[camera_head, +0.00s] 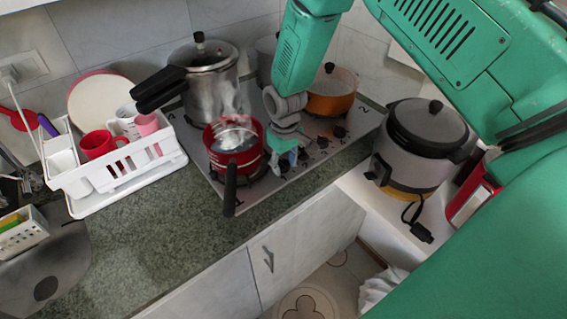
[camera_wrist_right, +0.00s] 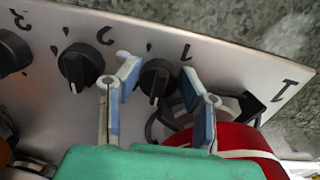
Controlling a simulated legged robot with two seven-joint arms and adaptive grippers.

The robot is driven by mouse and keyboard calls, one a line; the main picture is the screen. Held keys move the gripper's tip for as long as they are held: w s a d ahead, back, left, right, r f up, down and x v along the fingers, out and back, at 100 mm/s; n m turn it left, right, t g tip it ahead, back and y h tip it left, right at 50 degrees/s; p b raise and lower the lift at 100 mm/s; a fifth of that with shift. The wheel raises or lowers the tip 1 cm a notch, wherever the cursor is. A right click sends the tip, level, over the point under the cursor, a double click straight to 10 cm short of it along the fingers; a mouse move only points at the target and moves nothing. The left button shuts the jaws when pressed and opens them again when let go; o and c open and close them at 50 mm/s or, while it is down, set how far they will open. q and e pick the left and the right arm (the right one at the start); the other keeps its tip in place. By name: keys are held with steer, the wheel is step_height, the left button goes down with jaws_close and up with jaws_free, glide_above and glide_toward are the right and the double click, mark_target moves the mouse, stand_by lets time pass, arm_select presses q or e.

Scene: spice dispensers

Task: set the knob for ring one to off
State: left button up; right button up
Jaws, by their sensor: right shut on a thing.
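The stove (camera_head: 290,178) has a row of black knobs along its front edge. My right gripper (camera_head: 284,158) reaches down to this edge, just right of the red pot. In the right wrist view its two blue-grey fingers (camera_wrist_right: 159,80) are on either side of one black knob (camera_wrist_right: 156,80), shut on it. A mark like a 1 is printed beside this knob. The knob's ridge points roughly down the picture, slightly tilted. Another black knob (camera_wrist_right: 80,66) is to its left, outside the fingers. My left gripper is not in view.
The steaming red pot (camera_head: 222,160) stands close to my gripper, its black handle sticking out over the counter. A pressure cooker (camera_head: 212,82) and an orange pot (camera_head: 331,98) stand behind. A rice cooker (camera_head: 412,150) is to the right, a white dish rack (camera_head: 110,185) to the left.

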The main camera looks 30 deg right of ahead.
mark_target(284, 162)
steer(key=shift+w+r, duration=0.1)
steer(key=o, duration=0.9)
steer(key=shift+c, duration=0.2)
steer(key=shift+r, duration=0.15)
step_height(284, 162, up, 12)
steer(key=shift+f, duration=0.25)
